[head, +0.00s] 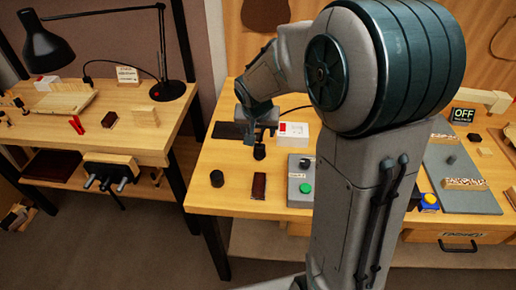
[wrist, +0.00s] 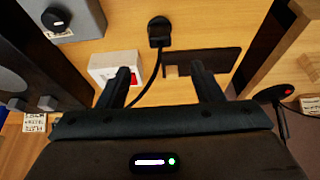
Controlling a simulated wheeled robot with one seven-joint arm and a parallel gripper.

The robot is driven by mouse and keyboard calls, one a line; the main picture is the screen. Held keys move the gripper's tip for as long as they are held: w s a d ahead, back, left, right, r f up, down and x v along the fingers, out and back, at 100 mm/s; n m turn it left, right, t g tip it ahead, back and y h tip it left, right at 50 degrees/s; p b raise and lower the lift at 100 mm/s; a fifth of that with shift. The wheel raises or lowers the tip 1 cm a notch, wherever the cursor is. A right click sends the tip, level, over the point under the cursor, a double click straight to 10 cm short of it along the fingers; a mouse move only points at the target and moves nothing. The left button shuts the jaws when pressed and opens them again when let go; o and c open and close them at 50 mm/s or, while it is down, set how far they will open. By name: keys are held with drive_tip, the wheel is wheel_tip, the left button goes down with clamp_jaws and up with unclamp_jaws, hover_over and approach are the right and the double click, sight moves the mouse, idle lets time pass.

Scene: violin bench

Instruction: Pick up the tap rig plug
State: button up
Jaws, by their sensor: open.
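The tap rig plug (wrist: 158,32) appears to be the black plug on a black cord near the top of the wrist view. In the head view a small black piece that looks like the plug (head: 259,152) stands on the bench just below my gripper (head: 260,120). In the wrist view my gripper (wrist: 163,76) is open, with nothing between its fingers. The plug lies beyond the fingertips, roughly centred between them, and looks clear of both. Its cord runs down between the fingers and out of sight behind the gripper body.
A white box (head: 293,132) with a red switch stands right of my gripper, beside a dark flat plate (head: 227,130). Nearer are a black cylinder (head: 217,178), a brown block (head: 259,186) and a grey button box (head: 298,193). My arm hides part of the bench.

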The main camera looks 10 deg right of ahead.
sight(259, 146)
drive_tip(key=x, duration=1.2)
drive_tip(key=shift+w+f+p, duration=0.15)
drive_tip(key=shift+f+p, duration=0.2)
drive_tip(key=shift+p, duration=0.05)
drive_tip(key=c, duration=1)
